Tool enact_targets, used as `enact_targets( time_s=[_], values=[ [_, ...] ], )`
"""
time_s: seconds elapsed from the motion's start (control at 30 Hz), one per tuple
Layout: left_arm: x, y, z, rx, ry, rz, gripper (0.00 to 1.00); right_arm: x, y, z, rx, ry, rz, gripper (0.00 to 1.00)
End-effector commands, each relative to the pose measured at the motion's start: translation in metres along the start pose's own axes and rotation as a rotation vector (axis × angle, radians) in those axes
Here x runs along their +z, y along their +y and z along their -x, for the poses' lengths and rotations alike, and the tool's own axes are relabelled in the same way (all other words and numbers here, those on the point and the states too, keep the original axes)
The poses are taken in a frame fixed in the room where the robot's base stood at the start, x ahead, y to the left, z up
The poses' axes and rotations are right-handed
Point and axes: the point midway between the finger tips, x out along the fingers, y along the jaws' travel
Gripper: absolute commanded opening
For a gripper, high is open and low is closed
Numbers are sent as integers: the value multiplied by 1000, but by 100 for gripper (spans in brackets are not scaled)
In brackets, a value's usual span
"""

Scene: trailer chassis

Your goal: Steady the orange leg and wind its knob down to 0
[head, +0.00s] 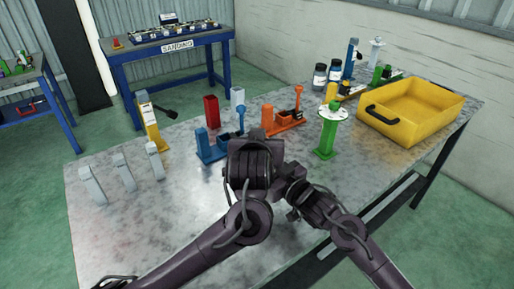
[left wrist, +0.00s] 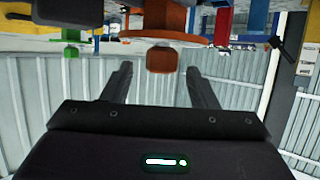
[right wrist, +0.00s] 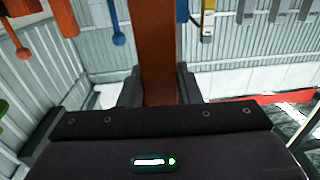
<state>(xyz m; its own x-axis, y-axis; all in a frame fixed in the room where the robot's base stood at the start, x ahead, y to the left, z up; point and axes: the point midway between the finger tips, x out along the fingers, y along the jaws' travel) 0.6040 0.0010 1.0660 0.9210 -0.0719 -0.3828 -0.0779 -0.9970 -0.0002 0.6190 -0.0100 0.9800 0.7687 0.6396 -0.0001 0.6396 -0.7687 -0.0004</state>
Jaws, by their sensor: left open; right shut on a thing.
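The orange leg (right wrist: 160,45) shows in the right wrist view as a tall orange-brown post between my right fingers. My right gripper (right wrist: 158,88) is shut on it. In the left wrist view, which looks upside down, the orange knob (left wrist: 165,60) hangs below a wide orange disc. My left gripper (left wrist: 162,85) is open, with the knob between and just beyond its fingertips, apparently not gripped. In the head view my left gripper (head: 255,165) and right gripper (head: 292,190) are close together and hide the leg. No scale reading can be made out.
A green leg (head: 326,138) with a white dial stands to the right. Behind are an orange fixture (head: 283,122), a blue fixture (head: 212,145) and a red block (head: 211,111). Grey brackets (head: 123,172) stand at left, a yellow tray (head: 420,125) at right. The front-left tabletop is clear.

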Motion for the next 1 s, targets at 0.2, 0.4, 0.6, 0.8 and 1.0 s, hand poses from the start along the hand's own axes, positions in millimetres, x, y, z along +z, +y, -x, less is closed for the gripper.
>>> enact_targets(
  time_s=[0.2, 0.4, 0.6, 0.8, 1.0],
  values=[
    [-4, 0, 32, -2, 9, -5, 53, 1, 0, 0, 0, -2, -1, 0],
    [-6, 4, 52, 12, 16, -11, 53, 1, 0, 0, 1, -1, 0, 0],
    [-5, 4, 64, 12, 14, -11, 53, 1, 0, 0, 1, -1, 0, 0],
    [-4, 1, 77, 5, 8, -5, 53, 0, 1, 0, 1, -1, 0, 0],
    [-2, 1, 88, 3, 4, -3, 53, 0, 1, 0, 1, -1, 0, 0]
  ],
)
